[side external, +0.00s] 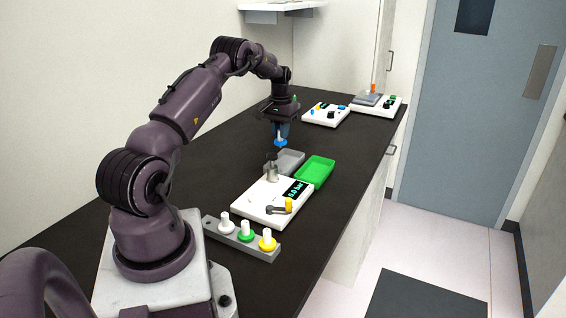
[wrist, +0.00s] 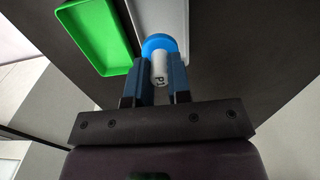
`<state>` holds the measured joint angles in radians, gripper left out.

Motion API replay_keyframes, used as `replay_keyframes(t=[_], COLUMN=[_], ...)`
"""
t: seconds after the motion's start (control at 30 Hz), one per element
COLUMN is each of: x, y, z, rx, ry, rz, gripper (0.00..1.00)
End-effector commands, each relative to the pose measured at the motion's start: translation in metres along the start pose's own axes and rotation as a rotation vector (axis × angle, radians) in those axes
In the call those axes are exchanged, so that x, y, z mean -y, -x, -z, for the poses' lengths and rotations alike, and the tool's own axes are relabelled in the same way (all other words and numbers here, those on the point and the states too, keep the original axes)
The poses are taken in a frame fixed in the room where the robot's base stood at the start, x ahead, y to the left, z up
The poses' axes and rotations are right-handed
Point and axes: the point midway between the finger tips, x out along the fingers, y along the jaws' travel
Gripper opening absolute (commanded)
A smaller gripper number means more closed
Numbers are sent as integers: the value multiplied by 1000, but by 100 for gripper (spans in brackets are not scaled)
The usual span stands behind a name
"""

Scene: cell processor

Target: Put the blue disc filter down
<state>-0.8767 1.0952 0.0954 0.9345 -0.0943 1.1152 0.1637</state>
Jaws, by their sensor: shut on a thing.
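The blue disc filter (side external: 281,143) hangs from my gripper (side external: 282,129) above the bench, near the grey tray. In the wrist view the blue disc (wrist: 158,43) has a white stem with dark lettering, and my gripper's fingers (wrist: 158,75) are shut on that stem. The grey tray (side external: 297,157) lies just below and beyond the filter in the side view. It also shows behind the disc in the wrist view (wrist: 175,12). The filter appears to be above the tray, apart from it, though the exact height is hard to tell.
A green tray (side external: 316,171) lies right of the grey one. A white device with a display (side external: 262,203) and metal post stands nearer. A grey rack (side external: 238,240) holds white, green and yellow-based pieces. Two more white devices (side external: 326,116) (side external: 384,104) stand at the back.

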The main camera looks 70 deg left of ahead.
Motion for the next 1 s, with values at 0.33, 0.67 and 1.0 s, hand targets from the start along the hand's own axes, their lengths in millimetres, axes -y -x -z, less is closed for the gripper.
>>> replay_keyframes(t=[0.33,0.67,1.0], x=[0,0,0], y=[-49,-85,-84], z=[0,0,0], rx=[0,0,0], ry=[0,0,0], rz=[0,0,0], gripper=[0,0,44])
